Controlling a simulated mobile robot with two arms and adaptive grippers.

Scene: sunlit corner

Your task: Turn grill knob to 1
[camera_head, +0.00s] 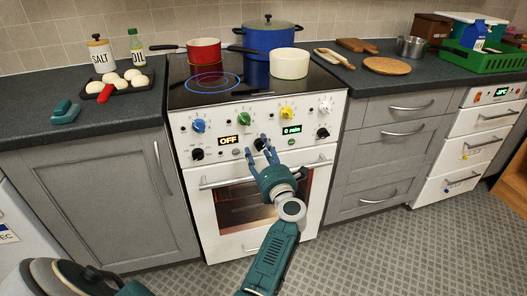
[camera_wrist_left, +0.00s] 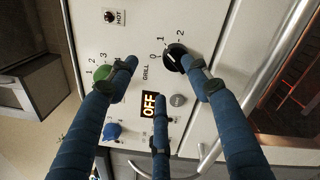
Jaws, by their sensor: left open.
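The grill knob is a black knob on the white stove's front panel, and it shows in the left wrist view (camera_wrist_left: 175,57) beside the word GRILL and the marks 0, 1 and 2. A pale line on it seems to point toward the 0 side, but it is small. In the head view the knob (camera_head: 259,144) is partly hidden behind a blue fingertip. My left gripper (camera_head: 254,163) is open in front of the panel, fingers spread, with one fingertip close to the knob; I cannot tell if they touch. The fingers also show in the left wrist view (camera_wrist_left: 154,78). My right gripper is not in view.
The panel also has a green knob (camera_head: 244,118), a blue knob (camera_head: 198,125), a yellow knob (camera_head: 287,112) and an OFF display (camera_head: 228,140). The oven door handle (camera_head: 222,183) runs below. A red pot (camera_head: 204,52) and a blue pot (camera_head: 268,38) stand on the hob.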

